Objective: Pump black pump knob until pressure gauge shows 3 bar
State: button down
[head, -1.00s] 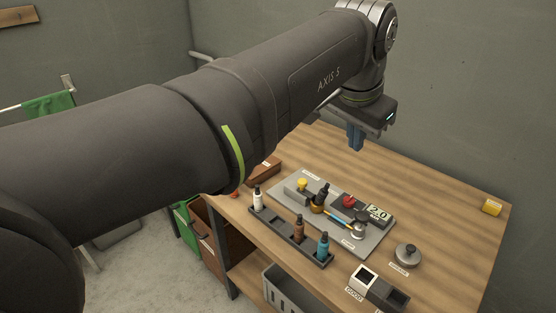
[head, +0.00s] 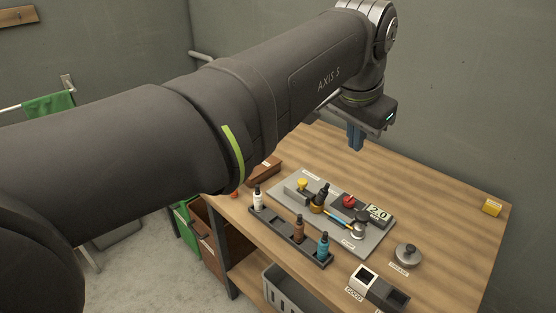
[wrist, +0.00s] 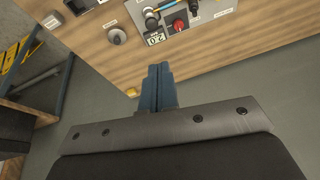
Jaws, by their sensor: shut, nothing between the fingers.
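My gripper (head: 355,140) has blue fingers, closed together and empty, above the table behind the panel. In the wrist view the gripper (wrist: 158,72) points toward the panel and is clear of the pump.
A rack (head: 282,230) with 3 bottles stands in front. A grey knob (head: 406,256), dark boxes (head: 387,295) and a yellow block (head: 491,208) are to the right. The table's back is clear.

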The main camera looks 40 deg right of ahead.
jog(key=shift+f, duration=0.1)
dwell(0.5)
jog(key=m+t, duration=0.8)
jog(key=m, duration=0.4)
send_over(366, 217)
notch_tip(366, 217, down, 16)
jog(key=shift+y, duration=0.4)
jog(key=shift+f, duration=4.3)
jog(key=shift+f, duration=0.15)
jog(key=shift+f, duration=0.25)
